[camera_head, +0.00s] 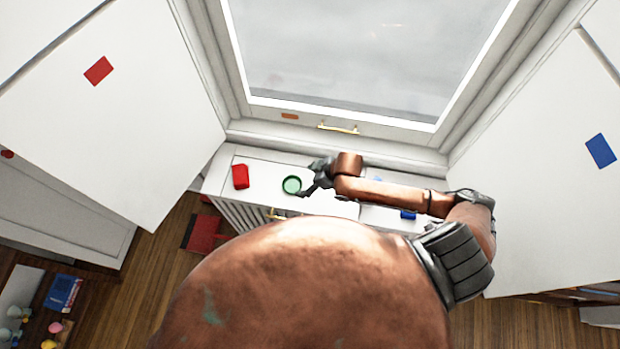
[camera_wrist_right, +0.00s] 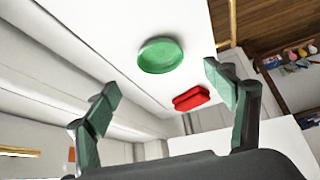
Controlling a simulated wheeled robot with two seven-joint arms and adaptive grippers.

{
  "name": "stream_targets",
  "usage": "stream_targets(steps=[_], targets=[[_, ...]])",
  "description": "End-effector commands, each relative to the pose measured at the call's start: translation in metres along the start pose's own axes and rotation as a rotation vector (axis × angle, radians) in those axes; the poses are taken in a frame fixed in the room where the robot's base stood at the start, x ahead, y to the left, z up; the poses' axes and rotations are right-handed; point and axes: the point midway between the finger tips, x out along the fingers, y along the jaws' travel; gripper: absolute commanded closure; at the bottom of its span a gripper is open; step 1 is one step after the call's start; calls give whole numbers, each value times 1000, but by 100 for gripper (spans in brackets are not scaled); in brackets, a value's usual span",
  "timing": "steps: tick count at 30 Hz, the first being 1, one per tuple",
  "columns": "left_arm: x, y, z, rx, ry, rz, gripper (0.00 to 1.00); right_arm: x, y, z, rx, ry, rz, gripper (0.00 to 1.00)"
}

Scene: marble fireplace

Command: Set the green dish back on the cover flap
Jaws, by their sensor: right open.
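The green dish (camera_head: 291,184) is small and round and sits on the white cover flap (camera_head: 262,172) below the window. In the right wrist view the green dish (camera_wrist_right: 161,55) lies ahead of the fingers, apart from them. My right gripper (camera_head: 308,182) is open and empty, just right of the dish in the head view. Its two fingers are spread wide in the right wrist view (camera_wrist_right: 163,105). My left gripper is not in view.
A red object (camera_head: 240,176) stands on the white top left of the dish. A blue object (camera_head: 408,214) lies to the right, under my right arm. A brass window handle (camera_head: 338,128) is behind. Open white panels flank both sides.

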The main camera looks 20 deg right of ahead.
Motion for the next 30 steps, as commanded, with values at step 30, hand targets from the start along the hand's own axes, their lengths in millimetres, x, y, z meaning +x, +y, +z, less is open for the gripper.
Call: stream_targets(steps=[30], targets=[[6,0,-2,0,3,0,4,-12,-10,1,-3,37,-9,23]])
